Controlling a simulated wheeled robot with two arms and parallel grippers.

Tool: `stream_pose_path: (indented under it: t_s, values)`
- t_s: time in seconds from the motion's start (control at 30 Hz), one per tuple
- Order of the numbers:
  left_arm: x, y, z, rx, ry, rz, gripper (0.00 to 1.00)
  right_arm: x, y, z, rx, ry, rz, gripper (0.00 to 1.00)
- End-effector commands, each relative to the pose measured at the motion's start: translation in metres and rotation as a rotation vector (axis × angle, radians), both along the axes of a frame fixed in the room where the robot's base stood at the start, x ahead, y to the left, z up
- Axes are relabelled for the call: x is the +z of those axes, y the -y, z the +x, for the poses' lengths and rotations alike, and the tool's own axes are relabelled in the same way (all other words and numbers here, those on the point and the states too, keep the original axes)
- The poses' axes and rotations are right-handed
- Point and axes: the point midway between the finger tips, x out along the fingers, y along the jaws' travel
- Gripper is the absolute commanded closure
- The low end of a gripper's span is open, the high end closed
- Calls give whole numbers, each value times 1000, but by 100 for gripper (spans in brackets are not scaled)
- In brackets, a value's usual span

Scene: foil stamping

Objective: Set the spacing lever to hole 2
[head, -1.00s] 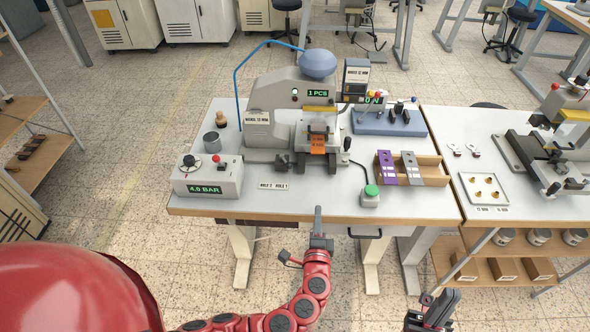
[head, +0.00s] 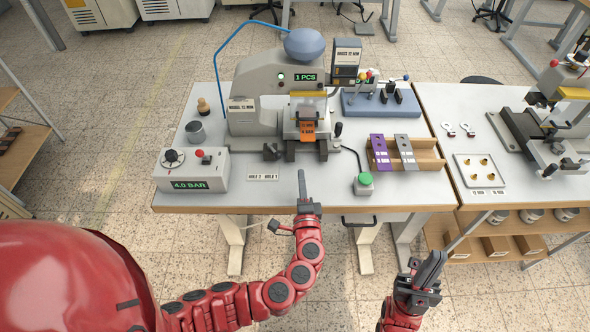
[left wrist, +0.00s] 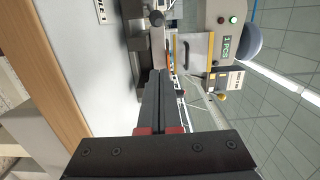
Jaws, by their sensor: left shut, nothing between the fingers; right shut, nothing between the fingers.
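The stamping press (head: 262,85) stands at the middle back of the table. A dark knobbed part (head: 270,152), which seems to be the spacing lever, sits low at its left front, just behind the HOLE 2 and HOLE 1 labels (head: 269,177). It also shows as a dark knob at the top of the left wrist view (left wrist: 157,18). Its exact hole cannot be told. My left gripper (head: 302,174) is shut and empty over the table's front part, right of the labels and apart from the knob. My right gripper (head: 434,262) is shut and empty in front of the table.
A grey pressure box (head: 193,182) reading 4.0 BAR stands at the left front. A black-knobbed handle (head: 338,130) rises right of the press bed. A green button (head: 364,180) and a wooden tray (head: 428,160) lie to the right.

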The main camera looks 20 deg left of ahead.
Motion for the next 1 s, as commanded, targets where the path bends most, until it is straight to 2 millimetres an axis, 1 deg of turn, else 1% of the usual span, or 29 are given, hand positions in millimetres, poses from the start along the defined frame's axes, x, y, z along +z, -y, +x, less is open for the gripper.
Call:
stream_pose_path:
  t_s: [0.03, 0.2, 0.4, 0.53, 0.6, 0.7, 0.83, 1.0]
  values:
    - [4, -4, 7, 7, 0, 2, 100, 6, 0, 0, 0, 0, 0, 100]
    - [5, -14, 36, 5, 0, 0, 100, 18, 0, 0, 0, 0, 0, 100]
    - [3, -25, 69, 4, -1, 0, 100, 27, 0, 0, 0, 0, 0, 100]
    - [3, -31, 85, 1, -2, -2, 100, 32, 0, 0, 0, 0, 0, 100]
    - [4, -42, 73, -2, -5, 2, 100, 42, 0, 0, 0, 0, 0, 100]
    - [4, -51, 66, -2, -3, -1, 100, 47, 0, 0, 0, 0, 0, 100]
    - [2, -58, 59, -2, -1, -3, 100, 50, 0, 0, 0, 0, 0, 100]
    - [0, -61, 57, -2, 0, -2, 100, 50, 0, 0, 0, 0, 0, 100]
